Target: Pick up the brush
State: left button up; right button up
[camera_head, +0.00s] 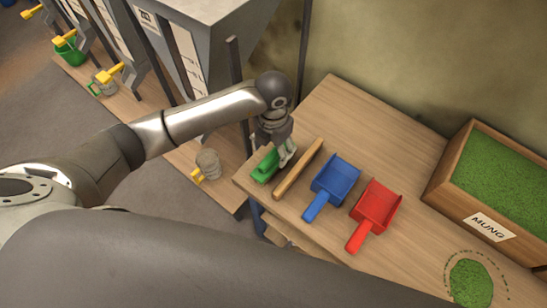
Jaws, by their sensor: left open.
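A small green object (264,167), which looks like the brush, lies at the left end of the wooden table (350,115). My left gripper (287,157) points down over its right end, with the fingers open. The arm and fingers hide part of the green object, and I cannot tell whether they touch it. A long wooden bar (298,169) lies just right of the gripper. My right gripper is not in view.
A blue scoop (334,182) and a red scoop (375,206) lie to the right. A wooden box marked MUNG (449,184) holds green grains, with a round green patch (470,284) in front. A metal hopper and post stand behind my left arm. A lower shelf carries a grey cup (208,162).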

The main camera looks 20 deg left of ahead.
aim_at(274, 153)
pick_arm(q)
jog(key=shift+f+p, duration=0.4)
jog(key=shift+f, duration=0.15)
jog(key=f, duration=0.1)
jog(key=f+p, duration=0.1)
jog(key=f, duration=0.1)
jog(key=shift+w+f, duration=0.15)
jog(key=shift+w, duration=0.1)
jog(key=shift+f, duration=0.6)
jog(key=c, duration=1)
